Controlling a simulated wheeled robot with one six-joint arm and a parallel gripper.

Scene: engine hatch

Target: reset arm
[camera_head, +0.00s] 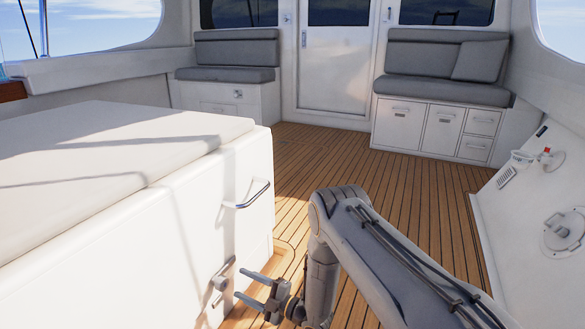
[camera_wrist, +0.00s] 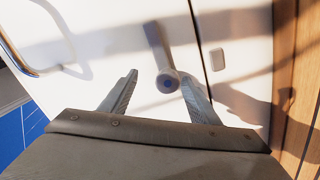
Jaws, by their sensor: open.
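My arm reaches in from the lower right in the head view. My gripper (camera_head: 239,282) is open and empty, with its two fingers pointing left at the side of the white engine hatch box (camera_head: 240,235). I cannot tell the exact gap. A curved metal handle (camera_head: 250,197) sits higher on the box.
Teak decking (camera_head: 330,160) runs clear to the white door (camera_head: 333,70). Grey-cushioned seats stand at the back left (camera_head: 237,60) and back right (camera_head: 440,93). A white side panel (camera_head: 545,215) with fittings stands at the right. Blue surface (camera_wrist: 15,135) shows at the wrist view's lower left.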

